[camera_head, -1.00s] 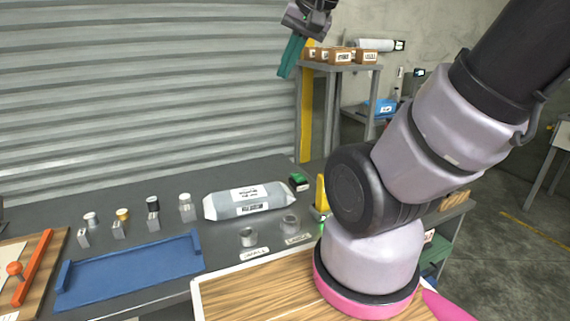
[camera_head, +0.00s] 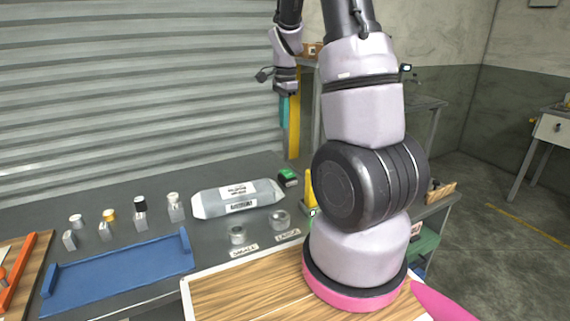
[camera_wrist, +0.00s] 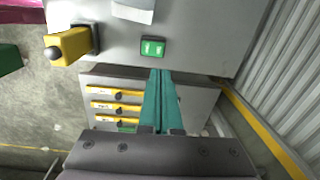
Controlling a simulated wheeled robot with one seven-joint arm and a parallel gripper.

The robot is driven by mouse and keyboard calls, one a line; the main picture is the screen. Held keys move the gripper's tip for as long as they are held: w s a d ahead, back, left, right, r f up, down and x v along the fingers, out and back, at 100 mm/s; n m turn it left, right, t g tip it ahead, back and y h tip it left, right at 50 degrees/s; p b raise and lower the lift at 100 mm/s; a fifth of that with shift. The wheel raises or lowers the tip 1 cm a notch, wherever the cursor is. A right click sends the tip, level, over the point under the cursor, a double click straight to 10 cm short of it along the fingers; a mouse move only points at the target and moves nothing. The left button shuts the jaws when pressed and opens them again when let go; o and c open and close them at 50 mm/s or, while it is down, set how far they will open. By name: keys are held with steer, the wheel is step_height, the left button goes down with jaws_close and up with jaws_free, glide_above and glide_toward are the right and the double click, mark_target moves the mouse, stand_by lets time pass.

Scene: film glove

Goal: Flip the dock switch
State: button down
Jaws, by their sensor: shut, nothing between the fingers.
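A small black box with a green lit face, which looks like the dock switch (camera_head: 288,177), is at the right end of the grey bench. In the wrist view the switch (camera_wrist: 152,48) shows from above, its green face carrying small pale marks. My gripper (camera_head: 289,123) has teal fingers pointing down, above the bench's right end. In the wrist view the shut, empty fingers (camera_wrist: 160,73) end just short of the switch in the picture. I see no contact. Which way the switch is set is too small to tell.
A yellow block with a dark knob (camera_wrist: 70,46) stands left of the switch in the wrist view. A grey-white package (camera_head: 238,198) and two metal cups (camera_head: 237,235) lie nearby. A blue tray (camera_head: 118,275) is farther left. The shutter (camera_head: 130,90) backs the bench.

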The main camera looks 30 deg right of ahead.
mark_target(285, 171)
steer(key=shift+w+d+f+m, duration=0.15)
steer(key=shift+d+f, duration=0.1)
steer(key=shift+f, duration=0.25)
steer(key=shift+w+d+f+m, duration=0.15)
steer(key=shift+d+f, duration=0.05)
steer(key=shift+f, duration=0.25)
step_height(285, 171, down, 14)
steer(key=shift+g, duration=0.3)
steer(key=shift+w+f, duration=0.15)
steer(key=shift+f, duration=0.05)
steer(key=shift+s, duration=0.2)
